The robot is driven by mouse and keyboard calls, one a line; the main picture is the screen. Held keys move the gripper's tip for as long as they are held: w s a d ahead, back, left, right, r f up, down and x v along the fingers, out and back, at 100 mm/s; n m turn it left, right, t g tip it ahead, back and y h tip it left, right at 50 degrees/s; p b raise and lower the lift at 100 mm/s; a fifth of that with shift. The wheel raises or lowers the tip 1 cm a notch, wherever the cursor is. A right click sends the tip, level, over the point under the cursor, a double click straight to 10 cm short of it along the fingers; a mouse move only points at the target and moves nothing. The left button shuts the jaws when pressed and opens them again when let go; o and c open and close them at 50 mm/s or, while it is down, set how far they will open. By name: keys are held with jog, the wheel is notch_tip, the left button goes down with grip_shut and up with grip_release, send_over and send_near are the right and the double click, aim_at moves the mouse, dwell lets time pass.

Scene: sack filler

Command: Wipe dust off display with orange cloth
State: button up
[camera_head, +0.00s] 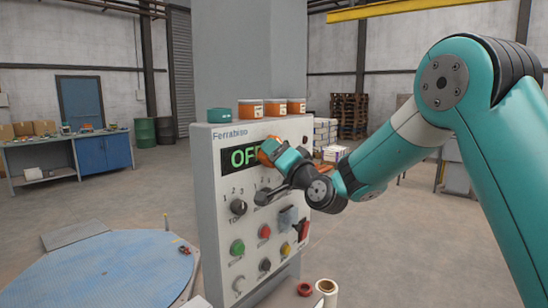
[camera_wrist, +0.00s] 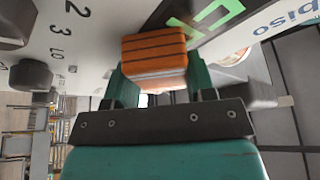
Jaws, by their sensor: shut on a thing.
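The dark display (camera_head: 236,158) with green lettering is in the upper part of the grey control panel (camera_head: 218,205). Its first letters read "OF"; the rest is hidden behind my gripper. My gripper (camera_head: 274,152) is at the right part of the display, shut on the folded orange cloth (camera_wrist: 155,60). The cloth is a thick block with dark stripes between the two green fingers. In the wrist view it lies at the edge of the display (camera_wrist: 205,22), close to the panel face. I cannot tell whether it touches, and no dust is clear.
Knobs and buttons, among them a black knob (camera_head: 238,207) and a green button (camera_head: 237,247), stick out below the display. Orange tubs (camera_head: 273,107) and a teal roll (camera_head: 220,115) stand on the panel's top. A blue round platform (camera_head: 105,270) lies at lower left.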

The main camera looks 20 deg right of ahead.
jog(key=shift+s+d+b, duration=0.9)
jog(key=shift+s+b, duration=0.3)
jog(key=shift+b, duration=0.3)
jog(key=shift+s+d+b, duration=0.85)
jog(key=shift+s+b, duration=0.3)
jog(key=shift+b, duration=0.35)
jog(key=s+d+b, duration=0.1)
jog(key=s+b, duration=0.1)
jog(key=shift+s+d+b, duration=0.2)
jog(key=shift+d+b, duration=0.15)
jog(key=shift+b, duration=0.05)
